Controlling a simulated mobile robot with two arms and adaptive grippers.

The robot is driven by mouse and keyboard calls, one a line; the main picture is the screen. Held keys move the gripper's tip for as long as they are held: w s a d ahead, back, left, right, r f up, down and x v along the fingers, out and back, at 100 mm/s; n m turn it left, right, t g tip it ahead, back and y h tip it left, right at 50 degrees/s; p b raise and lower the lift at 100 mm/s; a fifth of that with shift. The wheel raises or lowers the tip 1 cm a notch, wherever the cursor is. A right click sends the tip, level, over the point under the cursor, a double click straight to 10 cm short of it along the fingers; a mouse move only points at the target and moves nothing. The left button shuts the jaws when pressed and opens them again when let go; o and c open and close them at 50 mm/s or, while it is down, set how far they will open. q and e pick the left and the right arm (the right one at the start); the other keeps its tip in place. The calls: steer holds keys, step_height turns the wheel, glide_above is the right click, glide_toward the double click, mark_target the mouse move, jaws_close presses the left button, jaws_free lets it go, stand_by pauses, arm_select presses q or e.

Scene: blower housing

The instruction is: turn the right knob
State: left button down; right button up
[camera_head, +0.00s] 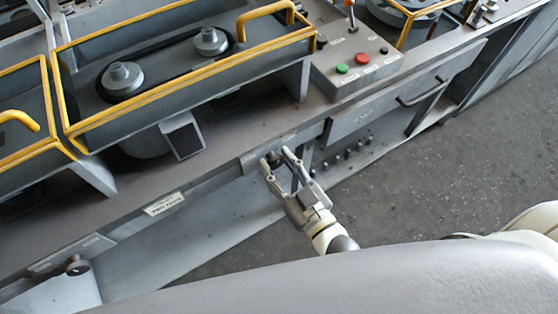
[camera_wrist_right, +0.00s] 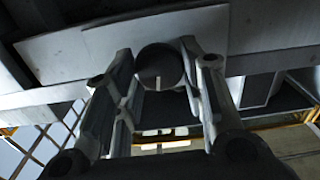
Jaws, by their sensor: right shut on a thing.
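The right knob (camera_head: 274,157) is a dark round knob on the front edge of the grey machine. My right gripper (camera_head: 277,160) reaches it from the front, with one finger on each side. In the right wrist view the knob (camera_wrist_right: 160,66) shows a pale line on its face and sits between the fingertips of my right gripper (camera_wrist_right: 165,68), which is shut on it. Another dark knob (camera_head: 77,265) sits on the machine front at the lower left, apart from any gripper. My left gripper is not in view.
A control box (camera_head: 355,62) with green and red buttons stands on the bench above right. A drawer (camera_head: 385,108) with a handle is right of the gripper. Yellow-railed housings (camera_head: 180,60) fill the upper left. Open grey floor (camera_head: 450,180) lies to the right.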

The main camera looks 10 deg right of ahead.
steer(key=m+p, duration=0.2)
steer(key=m, duration=0.2)
steer(key=shift+r+m+p, duration=0.1)
steer(key=shift+m+p, duration=0.2)
steer(key=shift+p, duration=0.1)
steer(key=shift+d+m+p, duration=0.15)
steer(key=shift+m+p, duration=0.55)
steer(key=shift+m, duration=1.5)
steer(key=o, duration=1)
steer(key=shift+f, duration=0.2)
steer(key=v, duration=1.2)
